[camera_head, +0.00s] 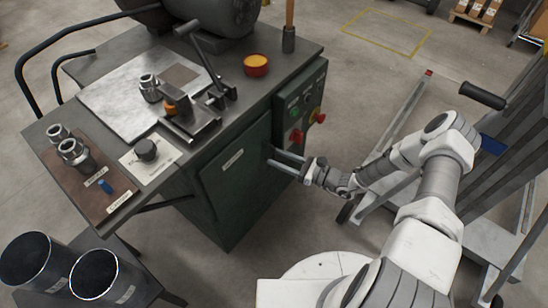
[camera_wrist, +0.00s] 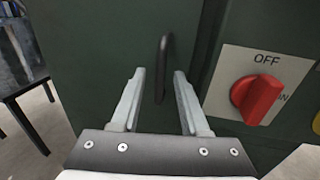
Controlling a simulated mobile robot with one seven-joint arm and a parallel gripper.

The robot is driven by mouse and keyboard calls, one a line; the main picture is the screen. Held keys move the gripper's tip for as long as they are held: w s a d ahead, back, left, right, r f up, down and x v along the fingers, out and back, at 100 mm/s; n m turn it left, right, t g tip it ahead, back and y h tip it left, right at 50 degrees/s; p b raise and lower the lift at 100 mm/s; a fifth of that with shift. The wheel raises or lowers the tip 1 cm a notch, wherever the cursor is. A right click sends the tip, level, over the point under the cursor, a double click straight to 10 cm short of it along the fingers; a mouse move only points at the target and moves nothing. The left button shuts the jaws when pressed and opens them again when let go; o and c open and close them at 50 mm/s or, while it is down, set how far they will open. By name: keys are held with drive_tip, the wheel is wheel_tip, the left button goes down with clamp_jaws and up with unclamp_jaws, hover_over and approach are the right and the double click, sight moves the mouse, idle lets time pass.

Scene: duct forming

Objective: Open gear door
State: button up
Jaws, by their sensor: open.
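The gear door (camera_head: 233,167) is a dark green panel on the front of the green machine cabinet. It looks closed. It also fills the upper middle of the wrist view (camera_wrist: 95,50). Its dark vertical handle (camera_wrist: 163,68) shows in the wrist view, between and beyond my fingertips. My gripper (camera_head: 270,156) is open, with its two fingers pointing at the door near its right edge. In the wrist view my gripper (camera_wrist: 158,77) has one finger on each side of the handle's line. I cannot tell whether the fingers touch the door.
A red OFF/ON knob (camera_wrist: 257,97) on a pale plate sits close right of my gripper. The control panel (camera_head: 301,103) carries red buttons. Metal fittings (camera_head: 73,152) lie on the bench top. Two grey cylinders (camera_head: 97,273) stand lower left. A wheeled cart stands right.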

drive_tip(key=shift+x, duration=1.05)
clamp_jaws()
drive_tip(key=shift+d, duration=0.1)
idle(0.6)
